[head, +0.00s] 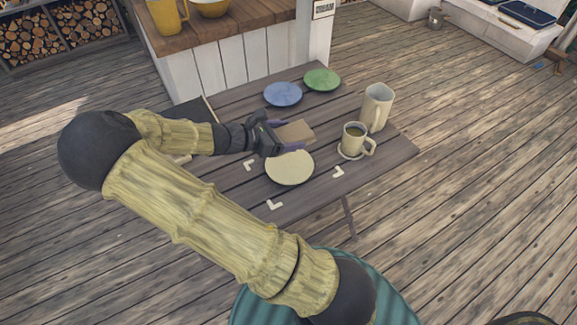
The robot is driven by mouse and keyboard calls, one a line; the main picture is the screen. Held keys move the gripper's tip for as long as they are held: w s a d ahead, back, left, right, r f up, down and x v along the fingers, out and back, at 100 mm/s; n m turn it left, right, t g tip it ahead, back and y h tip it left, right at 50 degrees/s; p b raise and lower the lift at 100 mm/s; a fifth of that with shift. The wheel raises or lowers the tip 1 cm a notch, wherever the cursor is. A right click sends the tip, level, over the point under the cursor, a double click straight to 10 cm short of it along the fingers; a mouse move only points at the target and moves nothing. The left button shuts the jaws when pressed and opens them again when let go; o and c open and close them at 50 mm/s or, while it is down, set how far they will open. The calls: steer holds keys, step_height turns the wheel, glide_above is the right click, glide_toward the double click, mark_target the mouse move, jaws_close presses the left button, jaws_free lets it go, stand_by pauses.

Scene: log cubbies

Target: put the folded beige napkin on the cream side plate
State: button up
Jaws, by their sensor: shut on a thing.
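The folded beige napkin (296,131) is held in my gripper (289,136), which is shut on its left part. The napkin appears above the far edge of the cream side plate (289,168). The plate lies on the wooden table, bare on its visible face. One gripper finger overlaps the plate's far rim in the picture. I cannot tell the exact height of the napkin over the table.
A mug of dark drink (354,141) on a saucer and a tall beige pitcher (377,106) stand right of the plate. A blue plate (283,94) and a green plate (322,79) lie behind. White corner marks surround the cream plate.

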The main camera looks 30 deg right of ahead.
steer(key=shift+s, duration=0.1)
glide_above(287, 165)
step_height(287, 165, down, 6)
steer(key=shift+f+b, duration=0.1)
steer(key=shift+b, duration=0.3)
steer(key=shift+d+f, duration=0.1)
steer(key=shift+f, duration=1.75)
steer(key=o, duration=1)
steer(key=shift+c, duration=0.2)
steer(key=v, duration=1.2)
